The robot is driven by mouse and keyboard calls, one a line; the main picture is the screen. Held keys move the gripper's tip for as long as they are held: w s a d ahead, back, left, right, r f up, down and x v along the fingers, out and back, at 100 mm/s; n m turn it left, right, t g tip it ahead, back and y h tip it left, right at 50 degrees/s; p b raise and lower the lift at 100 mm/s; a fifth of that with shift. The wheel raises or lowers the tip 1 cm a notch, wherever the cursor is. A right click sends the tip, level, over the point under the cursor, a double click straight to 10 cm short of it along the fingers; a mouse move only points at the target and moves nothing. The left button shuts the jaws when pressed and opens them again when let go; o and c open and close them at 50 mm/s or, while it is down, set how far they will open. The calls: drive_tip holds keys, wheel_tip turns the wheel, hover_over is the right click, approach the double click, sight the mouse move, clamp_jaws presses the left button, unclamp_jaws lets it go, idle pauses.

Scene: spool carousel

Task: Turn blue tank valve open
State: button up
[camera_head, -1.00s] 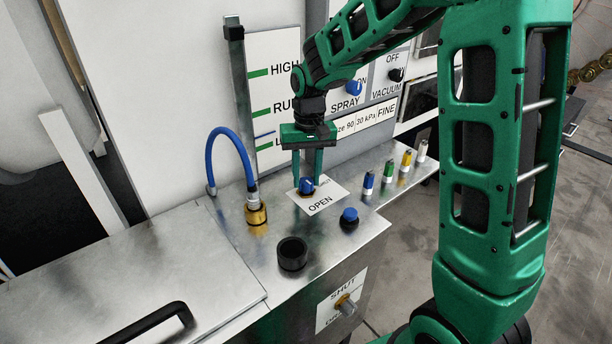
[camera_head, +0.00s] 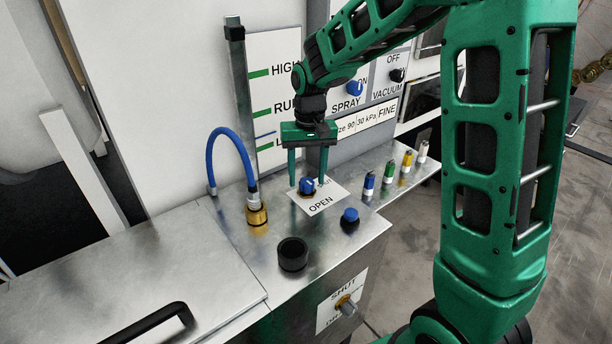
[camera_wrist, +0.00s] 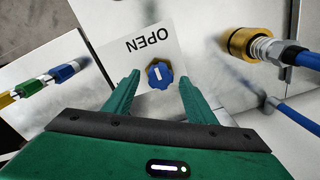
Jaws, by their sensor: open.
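The blue valve knob (camera_head: 307,186) sits on a white label card (camera_head: 322,204) marked OPEN, on the metal bench top. In the wrist view the knob (camera_wrist: 160,75) has a white mark on its face and lies just beyond and between my fingertips. My gripper (camera_head: 307,168) points down over the knob with its fingers spread on either side. It is open and empty; in the wrist view the fingers (camera_wrist: 160,88) stand clear of the knob. Part of the card's other wording is hidden behind the knob.
A blue hose with a brass fitting (camera_head: 257,214) rises left of the card. A black cup (camera_head: 292,254) and another blue knob (camera_head: 350,216) are in front. Several coloured markers (camera_head: 388,172) stand to the right. A SHUT-labelled valve (camera_head: 346,305) is on the front face.

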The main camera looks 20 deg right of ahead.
sight(308, 180)
wheel_tip(308, 180, up, 10)
drive_tip(key=shift+d, duration=0.2)
drive_tip(key=shift+r, duration=0.1)
idle(0.4)
